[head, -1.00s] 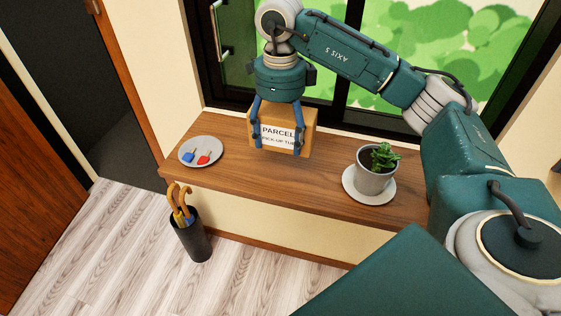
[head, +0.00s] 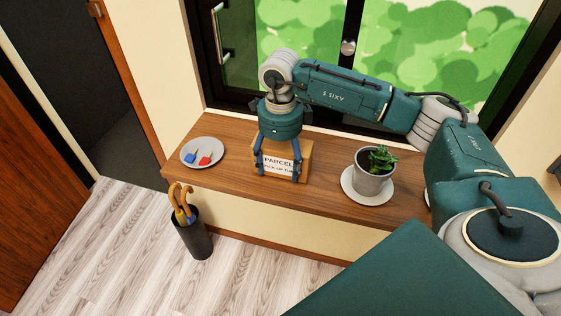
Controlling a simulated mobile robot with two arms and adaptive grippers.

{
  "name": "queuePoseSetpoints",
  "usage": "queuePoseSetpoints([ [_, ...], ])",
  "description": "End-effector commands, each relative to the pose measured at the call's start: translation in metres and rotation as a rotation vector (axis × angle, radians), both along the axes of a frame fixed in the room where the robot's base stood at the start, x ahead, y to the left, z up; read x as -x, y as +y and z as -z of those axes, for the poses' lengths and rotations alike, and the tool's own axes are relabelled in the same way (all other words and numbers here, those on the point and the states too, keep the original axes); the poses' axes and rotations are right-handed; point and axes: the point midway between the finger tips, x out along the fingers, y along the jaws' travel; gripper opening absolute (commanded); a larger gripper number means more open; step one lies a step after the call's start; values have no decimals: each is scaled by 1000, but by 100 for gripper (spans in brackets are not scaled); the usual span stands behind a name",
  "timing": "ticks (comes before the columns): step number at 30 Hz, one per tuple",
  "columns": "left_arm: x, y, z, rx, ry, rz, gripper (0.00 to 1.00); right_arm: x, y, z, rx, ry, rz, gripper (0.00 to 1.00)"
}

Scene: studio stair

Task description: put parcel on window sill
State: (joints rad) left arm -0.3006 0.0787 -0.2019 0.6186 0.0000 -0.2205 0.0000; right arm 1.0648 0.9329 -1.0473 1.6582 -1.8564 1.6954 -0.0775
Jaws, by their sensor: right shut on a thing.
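The parcel (head: 281,166) is a small brown box with a white label reading PARCEL. It is upright at the wooden window sill (head: 226,184), between the plate and the plant, and its underside looks down at the sill surface. I cannot tell for sure whether it touches. My right gripper (head: 280,174) comes down from above, its blue fingers shut on the parcel's two sides. The fingers cover part of the label's edges. My left gripper is not in view.
A grey plate (head: 215,143) with a blue and a red key lies left of the parcel. A potted plant (head: 372,182) on a saucer (head: 350,192) stands to the right. An umbrella stand (head: 194,239) is on the floor below. The window (head: 290,42) is behind.

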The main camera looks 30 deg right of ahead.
Motion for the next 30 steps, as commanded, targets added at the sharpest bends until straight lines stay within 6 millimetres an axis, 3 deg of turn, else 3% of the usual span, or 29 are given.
queuePoseSetpoints([
  [1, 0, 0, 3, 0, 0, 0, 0, 0, 0, 3, -1, -1, 0, 34],
  [2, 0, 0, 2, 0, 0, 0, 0, 0, 0, 2, 0, 0, 0, 76],
  [4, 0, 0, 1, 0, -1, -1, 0, 0, 0, 1, 0, 0, 0, 89],
  [17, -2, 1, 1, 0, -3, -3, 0, -1, 0, -6, -1, -2, 0, 89],
  [30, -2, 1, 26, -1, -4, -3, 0, -1, 0, -93, -1, -4, 0, 89],
])
